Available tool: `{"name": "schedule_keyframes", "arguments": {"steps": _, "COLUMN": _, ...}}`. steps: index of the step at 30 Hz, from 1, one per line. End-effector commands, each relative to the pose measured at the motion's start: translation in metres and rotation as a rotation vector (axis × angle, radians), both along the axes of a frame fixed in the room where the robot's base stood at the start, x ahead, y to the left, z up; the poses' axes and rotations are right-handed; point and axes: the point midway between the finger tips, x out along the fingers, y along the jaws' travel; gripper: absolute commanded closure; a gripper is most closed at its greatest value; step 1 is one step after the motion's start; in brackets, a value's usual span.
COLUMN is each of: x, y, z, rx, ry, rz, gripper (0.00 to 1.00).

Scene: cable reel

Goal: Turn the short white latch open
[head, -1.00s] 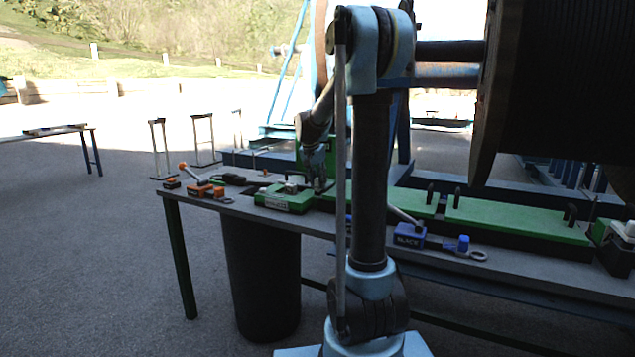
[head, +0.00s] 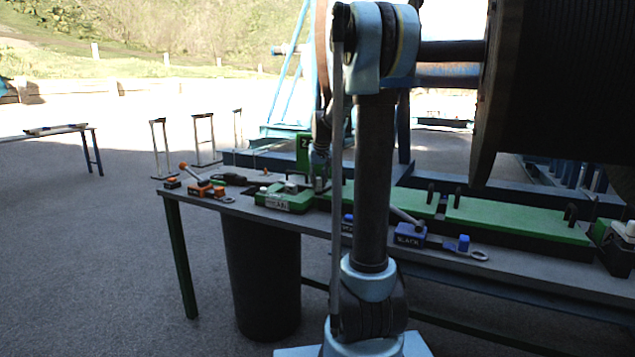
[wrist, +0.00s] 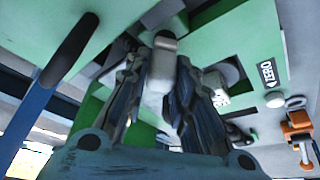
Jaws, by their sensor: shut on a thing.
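My gripper (wrist: 162,90) is closed around a short white latch (wrist: 159,80) with a dark rounded end. The latch stands by a green fixture (wrist: 235,40) with a dark label in the wrist view. In the head view my gripper (head: 319,176) is low over the workbench, beside the green box (head: 283,200) with a white label. My fingers cover part of the latch in the wrist view. I cannot make the latch out clearly in the head view.
An orange-handled clamp (head: 197,181) sits left on the bench (head: 230,208). A blue block marked BLACK (head: 409,235) and a blue knob (head: 463,243) lie right. Long green bars (head: 515,220) run along the bench. A large cable reel (head: 560,80) hangs at upper right.

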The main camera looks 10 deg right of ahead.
Motion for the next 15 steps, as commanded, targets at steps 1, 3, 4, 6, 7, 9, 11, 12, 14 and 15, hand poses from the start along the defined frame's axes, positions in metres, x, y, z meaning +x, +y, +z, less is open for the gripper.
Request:
{"name": "schedule_keyframes", "arguments": {"steps": 1, "x": 0.0018, "y": -0.0001, "z": 0.0009, "rx": 0.003, "ry": -0.004, "rz": 0.041, "gripper": 1.00}}
{"name": "schedule_keyframes", "arguments": {"steps": 3, "x": 0.0018, "y": -0.0001, "z": 0.0009, "rx": 0.002, "ry": -0.003, "rz": 0.107, "gripper": 1.00}}
{"name": "schedule_keyframes", "arguments": {"steps": 4, "x": 0.0017, "y": -0.0002, "z": 0.0010, "rx": 0.003, "ry": -0.003, "rz": 0.135, "gripper": 1.00}}
{"name": "schedule_keyframes", "arguments": {"steps": 6, "x": 0.0018, "y": -0.0004, "z": 0.0011, "rx": 0.004, "ry": -0.004, "rz": 0.201, "gripper": 1.00}}
{"name": "schedule_keyframes", "arguments": {"steps": 7, "x": 0.0019, "y": -0.0005, "z": 0.0011, "rx": 0.003, "ry": -0.004, "rz": 0.229, "gripper": 1.00}}
{"name": "schedule_keyframes", "arguments": {"steps": 9, "x": 0.0021, "y": -0.0004, "z": 0.0011, "rx": 0.002, "ry": -0.004, "rz": 0.296, "gripper": 1.00}}
{"name": "schedule_keyframes", "arguments": {"steps": 11, "x": 0.0021, "y": -0.0007, "z": 0.0011, "rx": 0.003, "ry": -0.003, "rz": 0.352, "gripper": 1.00}}
{"name": "schedule_keyframes", "arguments": {"steps": 12, "x": 0.0023, "y": -0.0010, "z": 0.0010, "rx": 0.002, "ry": -0.003, "rz": 0.391, "gripper": 1.00}}
{"name": "schedule_keyframes", "arguments": {"steps": 14, "x": 0.0025, "y": -0.0008, "z": 0.0010, "rx": 0.001, "ry": -0.004, "rz": 0.447, "gripper": 1.00}}
{"name": "schedule_keyframes", "arguments": {"steps": 15, "x": 0.0024, "y": -0.0008, "z": 0.0010, "rx": 0.002, "ry": -0.003, "rz": 0.485, "gripper": 1.00}}
